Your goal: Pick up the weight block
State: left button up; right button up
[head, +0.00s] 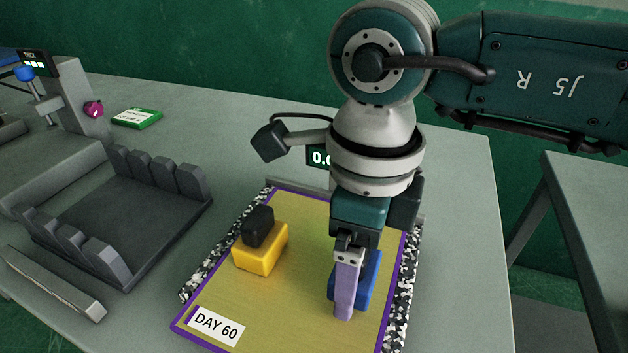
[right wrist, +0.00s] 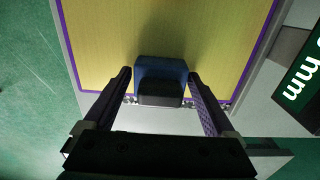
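Two weight blocks are on a yellow, purple-edged board (head: 222,293) labelled DAY 60. A yellow block with a black knob (head: 260,247) stands left of centre. A blue block (head: 369,281) is at the right side, partly hidden behind my right gripper (head: 347,305). In the right wrist view the blue block (right wrist: 160,68) with its dark knob lies between the two fingers of the gripper (right wrist: 160,85). The fingers are apart, with a visible gap on each side of the block. My left gripper is not in view.
A dark grey slotted cradle (head: 130,213) and a light bar (head: 55,283) are at the left. A small readout (head: 319,156) stands behind the board, partly hidden by my arm. The grey table (head: 460,240) is clear at the right.

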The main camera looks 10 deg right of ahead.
grip_shut()
dwell(0.5)
jog(key=shift+r, duration=0.1)
